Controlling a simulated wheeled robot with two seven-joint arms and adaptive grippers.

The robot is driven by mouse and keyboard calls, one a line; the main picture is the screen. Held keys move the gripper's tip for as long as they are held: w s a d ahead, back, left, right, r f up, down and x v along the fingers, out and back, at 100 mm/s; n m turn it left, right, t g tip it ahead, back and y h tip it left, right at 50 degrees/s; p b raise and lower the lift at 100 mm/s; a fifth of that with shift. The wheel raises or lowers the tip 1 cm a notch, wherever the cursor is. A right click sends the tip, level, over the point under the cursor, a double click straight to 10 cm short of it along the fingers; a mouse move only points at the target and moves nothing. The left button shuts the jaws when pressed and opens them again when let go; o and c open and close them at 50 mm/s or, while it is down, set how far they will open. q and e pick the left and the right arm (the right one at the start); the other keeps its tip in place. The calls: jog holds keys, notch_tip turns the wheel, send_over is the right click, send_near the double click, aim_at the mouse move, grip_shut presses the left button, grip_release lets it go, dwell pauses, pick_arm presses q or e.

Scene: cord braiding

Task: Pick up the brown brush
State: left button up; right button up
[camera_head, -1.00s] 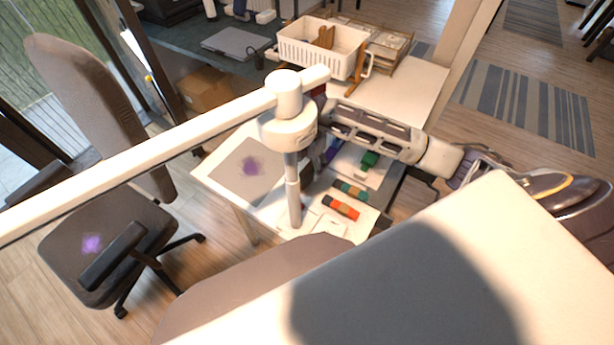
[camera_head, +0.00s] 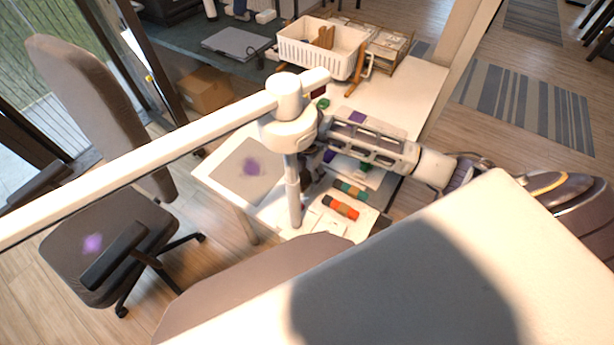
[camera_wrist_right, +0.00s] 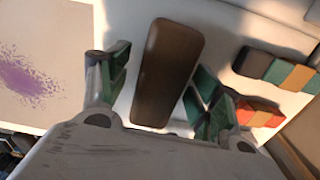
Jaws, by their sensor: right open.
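The brown brush (camera_wrist_right: 168,72) shows in the right wrist view as a long dark brown block with rounded corners. It lies on the white table between the green-padded fingers of my right gripper (camera_wrist_right: 160,90). The fingers are open, with a gap at either side of it. In the head view my right gripper (camera_head: 312,165) is low over the table, partly behind a pale upright pole, and the brush is hidden there. My left gripper is not in view.
Striped blocks (camera_wrist_right: 278,70) lie right of the brush in the wrist view. A grey mat with a purple patch (camera_head: 252,168) lies on the left of the table. A white basket (camera_head: 318,47) stands at the back. The pale pole (camera_head: 293,195) stands close to my gripper.

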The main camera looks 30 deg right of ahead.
aim_at(307, 172)
jog(key=c, duration=1.1)
jog(key=shift+r, duration=0.15)
jog(key=shift+c, duration=0.2)
jog(key=shift+r, duration=4.9)
